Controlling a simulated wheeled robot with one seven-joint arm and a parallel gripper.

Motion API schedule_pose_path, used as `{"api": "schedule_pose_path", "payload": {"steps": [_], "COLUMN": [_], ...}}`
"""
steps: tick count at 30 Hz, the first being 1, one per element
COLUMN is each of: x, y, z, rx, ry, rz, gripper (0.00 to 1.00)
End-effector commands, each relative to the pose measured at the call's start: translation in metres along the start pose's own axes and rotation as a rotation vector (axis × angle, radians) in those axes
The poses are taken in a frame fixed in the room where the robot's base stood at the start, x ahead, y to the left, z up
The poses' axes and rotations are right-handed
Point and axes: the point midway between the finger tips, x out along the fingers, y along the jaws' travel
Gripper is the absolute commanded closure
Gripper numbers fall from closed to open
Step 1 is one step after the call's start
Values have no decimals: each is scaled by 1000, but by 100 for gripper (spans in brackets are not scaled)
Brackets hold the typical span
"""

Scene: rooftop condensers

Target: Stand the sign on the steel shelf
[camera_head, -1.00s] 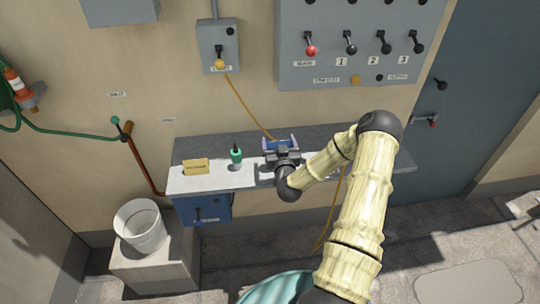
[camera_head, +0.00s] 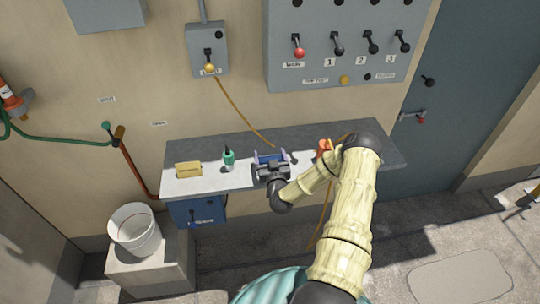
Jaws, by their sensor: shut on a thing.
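The steel shelf (camera_head: 378,150) runs along the wall, partly in sunlight. My gripper (camera_head: 270,161) is at the middle of the shelf, low over or at its top, shut on a small blue thing (camera_head: 269,156). The gripper covers most of this thing, so I cannot tell whether it is the sign or whether it touches the shelf. A yellow plate (camera_head: 188,169) with a dark mark stands near the shelf's left end, apart from my gripper.
A green bottle (camera_head: 228,159) stands just left of my gripper. An orange thing (camera_head: 324,148) shows on the right, partly behind my arm. A lever panel (camera_head: 345,45) and a switch box (camera_head: 207,48) hang above. A white bucket (camera_head: 135,232) stands at lower left.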

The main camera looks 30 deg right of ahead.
Motion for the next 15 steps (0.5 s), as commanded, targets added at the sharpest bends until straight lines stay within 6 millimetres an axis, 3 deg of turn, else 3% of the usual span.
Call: {"api": "schedule_pose_path", "payload": {"steps": [10, 11, 13, 15], "x": [0, 0, 0, 0], "y": [0, 0, 0, 0], "z": [4, 3, 2, 2], "rx": [0, 0, 0, 0], "ry": [1, 1, 1, 1], "rz": [-1, 0, 0, 0], "gripper": [45, 15, 2, 0]}}
